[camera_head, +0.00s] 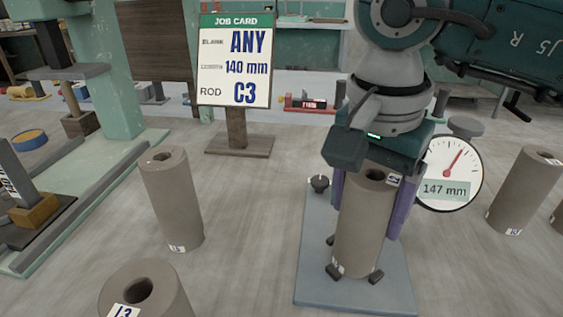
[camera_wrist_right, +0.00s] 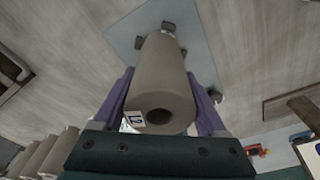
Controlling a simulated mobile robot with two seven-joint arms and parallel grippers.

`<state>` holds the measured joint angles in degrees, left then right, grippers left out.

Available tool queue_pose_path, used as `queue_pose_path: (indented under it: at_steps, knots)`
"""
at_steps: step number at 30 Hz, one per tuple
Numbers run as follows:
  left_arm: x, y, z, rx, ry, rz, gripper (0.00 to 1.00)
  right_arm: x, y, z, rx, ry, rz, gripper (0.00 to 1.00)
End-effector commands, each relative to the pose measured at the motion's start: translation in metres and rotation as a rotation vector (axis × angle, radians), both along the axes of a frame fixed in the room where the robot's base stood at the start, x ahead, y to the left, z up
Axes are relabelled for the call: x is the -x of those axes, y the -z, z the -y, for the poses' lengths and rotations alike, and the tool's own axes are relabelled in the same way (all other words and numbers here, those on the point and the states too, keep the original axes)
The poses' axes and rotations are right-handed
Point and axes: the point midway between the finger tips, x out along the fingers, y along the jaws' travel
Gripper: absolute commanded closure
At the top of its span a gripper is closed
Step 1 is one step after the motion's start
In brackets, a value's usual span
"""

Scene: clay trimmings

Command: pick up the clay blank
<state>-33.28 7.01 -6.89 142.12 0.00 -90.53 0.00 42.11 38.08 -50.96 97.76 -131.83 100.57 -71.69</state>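A grey-brown hollow clay blank (camera_head: 362,230) stands upright on a blue-grey gauge plate (camera_head: 312,290), between small dark pegs at its foot. My right gripper (camera_head: 370,205) points down over it, with a purple finger along each side. The fingers appear to touch its sides. The wrist view shows the same blank (camera_wrist_right: 160,85) between both fingers, with a hole and a small label at its near end. The dial gauge (camera_head: 452,175) beside it reads 147 mm. The job card (camera_head: 235,60) says blank any, 140 mm, rod C3. My left gripper is out of view.
More clay blanks stand around: one at centre left (camera_head: 172,200), one at the front left (camera_head: 145,290), and one at right (camera_head: 525,190) with another cut by the edge. A green machine stand (camera_head: 100,180) is at left. Bare table lies between the centre-left blank and the plate.

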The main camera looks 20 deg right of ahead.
Motion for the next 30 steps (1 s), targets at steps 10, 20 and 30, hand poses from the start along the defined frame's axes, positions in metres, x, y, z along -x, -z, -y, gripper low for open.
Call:
queue_pose_path:
  at_steps: [10,20,30]
  knots:
    - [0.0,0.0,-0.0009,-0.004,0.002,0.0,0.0,0.0001,-0.0003,0.0,0.0,0.0,0.0,0.69]
    - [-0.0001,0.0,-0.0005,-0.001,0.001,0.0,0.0,0.0,-0.0005,-0.0001,0.0,0.0,0.0,1.0]
    - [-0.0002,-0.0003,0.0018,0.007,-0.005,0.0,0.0,-0.0006,-0.0013,0.0,-0.001,0.0,0.002,1.0]
